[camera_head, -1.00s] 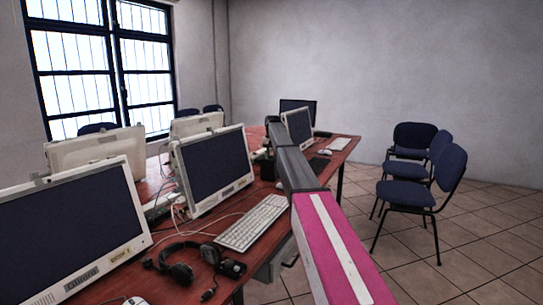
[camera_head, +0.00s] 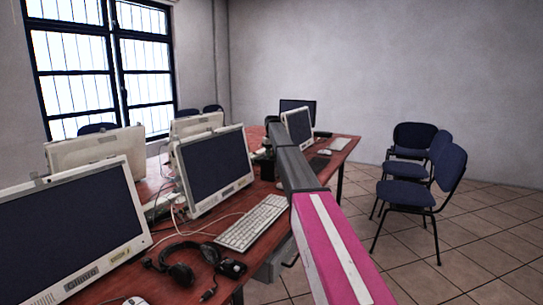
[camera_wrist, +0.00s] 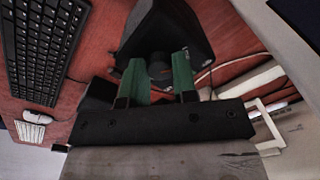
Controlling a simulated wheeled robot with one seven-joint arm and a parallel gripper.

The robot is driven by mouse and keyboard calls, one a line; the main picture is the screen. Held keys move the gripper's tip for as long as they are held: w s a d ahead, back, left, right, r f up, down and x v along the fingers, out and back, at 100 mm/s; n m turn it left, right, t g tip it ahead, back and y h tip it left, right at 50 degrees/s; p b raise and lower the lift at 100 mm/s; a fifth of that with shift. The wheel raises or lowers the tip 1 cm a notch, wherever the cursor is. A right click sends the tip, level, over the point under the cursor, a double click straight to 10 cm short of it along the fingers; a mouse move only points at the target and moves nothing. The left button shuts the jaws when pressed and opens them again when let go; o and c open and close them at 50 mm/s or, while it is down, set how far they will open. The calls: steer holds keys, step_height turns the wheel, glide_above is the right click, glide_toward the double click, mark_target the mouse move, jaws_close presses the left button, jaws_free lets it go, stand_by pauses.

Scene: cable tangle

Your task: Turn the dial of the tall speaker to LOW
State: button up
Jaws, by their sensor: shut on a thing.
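In the wrist view the black speaker (camera_wrist: 172,32) stands on the red-brown table, with its dark round dial (camera_wrist: 159,70) facing my gripper. My gripper (camera_wrist: 160,76) has its two green fingers on either side of the dial and is shut on it. The dial's markings and its setting are too dark and small to read. In the head view my arm reaches over the table toward its far part, and I cannot make out the fingers or the dial there.
In the wrist view a black keyboard (camera_wrist: 43,45) lies left of the speaker and pale cables (camera_wrist: 245,82) run on its right. In the head view monitors (camera_head: 212,165), a white keyboard (camera_head: 252,222) and a headset (camera_head: 183,265) crowd the table. Chairs (camera_head: 415,190) stand right on open floor.

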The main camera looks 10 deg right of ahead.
steer(key=o, duration=0.9)
steer(key=shift+o, duration=0.2)
steer(key=shift+r, duration=0.1)
step_height(320, 180, up, 11)
steer(key=shift+f, duration=0.2)
steer(key=shift+d, duration=0.15)
